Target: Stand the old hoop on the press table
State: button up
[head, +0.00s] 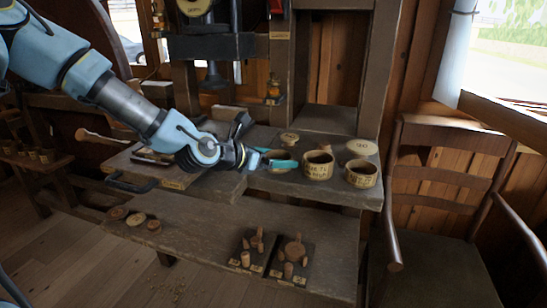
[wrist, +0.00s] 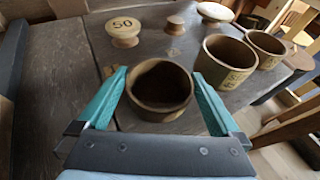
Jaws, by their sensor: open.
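Three round wooden hoops stand on the upper bench. One hoop (wrist: 160,112) sits between my gripper's (wrist: 159,76) teal fingers in the wrist view, with a finger on each side and its dark hollow facing up. Two labelled hoops (head: 318,166) (head: 361,174) stand to its right, and both also show in the wrist view (wrist: 230,65) (wrist: 266,46). I cannot read the labels well enough to tell which hoop is old. My gripper (head: 283,160) is open and low at the bench. A dark press-like machine (head: 208,46) stands behind; its table is not clearly visible.
A knob marked 50 (wrist: 123,32) and a small knob (wrist: 175,25) stand beyond the hoop. A pale disc (head: 361,147) lies behind the labelled hoops. The lower shelf (head: 200,235) holds discs and two dark trays of pegs (head: 290,258). A wooden chair (head: 440,210) is at right.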

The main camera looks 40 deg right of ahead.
jog(key=shift+r, duration=0.2)
jog(key=shift+a+r, duration=0.1)
jog(key=shift+a, duration=0.3)
jog(key=p+v, duration=0.3)
jog(key=v, duration=0.8)
jog(key=shift+a, duration=0.1)
